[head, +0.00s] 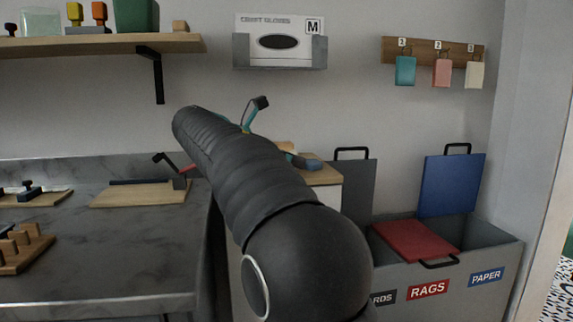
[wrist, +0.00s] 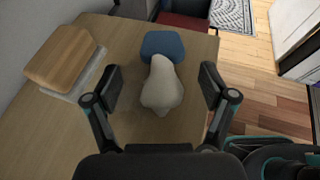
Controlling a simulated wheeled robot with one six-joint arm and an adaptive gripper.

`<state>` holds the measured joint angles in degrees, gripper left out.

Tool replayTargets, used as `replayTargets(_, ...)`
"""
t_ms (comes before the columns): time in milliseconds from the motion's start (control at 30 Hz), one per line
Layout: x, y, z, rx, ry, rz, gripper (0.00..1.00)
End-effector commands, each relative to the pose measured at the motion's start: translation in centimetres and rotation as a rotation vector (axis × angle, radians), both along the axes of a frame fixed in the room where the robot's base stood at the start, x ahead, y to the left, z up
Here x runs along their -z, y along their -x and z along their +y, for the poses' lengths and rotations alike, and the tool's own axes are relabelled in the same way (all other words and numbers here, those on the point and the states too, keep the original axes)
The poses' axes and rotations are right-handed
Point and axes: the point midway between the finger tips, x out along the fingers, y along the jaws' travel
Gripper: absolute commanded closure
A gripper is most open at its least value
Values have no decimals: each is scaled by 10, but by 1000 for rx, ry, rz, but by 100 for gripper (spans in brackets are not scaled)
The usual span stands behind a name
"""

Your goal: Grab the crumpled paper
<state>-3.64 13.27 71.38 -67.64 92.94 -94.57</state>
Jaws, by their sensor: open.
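The crumpled paper, a pale off-white lump (wrist: 161,92), lies on a light wooden top in the wrist view. It is wide at the near end and narrower at the far end. My gripper (wrist: 161,83) is open, with one finger on each side of the lump and a gap on both sides. I cannot tell how high the fingertips are above the top. In the head view my arm hides the lump and most of the gripper.
A blue object (wrist: 163,45) lies right behind the lump. A wooden block (wrist: 64,57) sits on the top at left. In the head view, a grey bin (head: 450,285) has labels RAGS and PAPER; its red lid (head: 412,240) lies flat and its blue lid (head: 450,185) stands up.

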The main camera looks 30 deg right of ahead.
Motion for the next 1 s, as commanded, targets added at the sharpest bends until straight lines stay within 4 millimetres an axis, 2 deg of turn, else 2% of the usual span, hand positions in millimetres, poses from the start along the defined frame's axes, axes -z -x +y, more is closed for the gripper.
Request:
replayTargets(67, 0, 0, 0, 0, 0, 0, 17)
replayTargets(200, 0, 0, 0, 0, 0, 0, 43)
replayTargets(300, 0, 0, 1, 0, 0, 0, 58)
replayTargets(733, -3, 0, 1, 0, 0, -1, 59)
replayTargets(867, -12, 0, 1, 0, 0, -2, 59)
replayTargets(1000, -30, 0, 1, 1, 0, -2, 59)
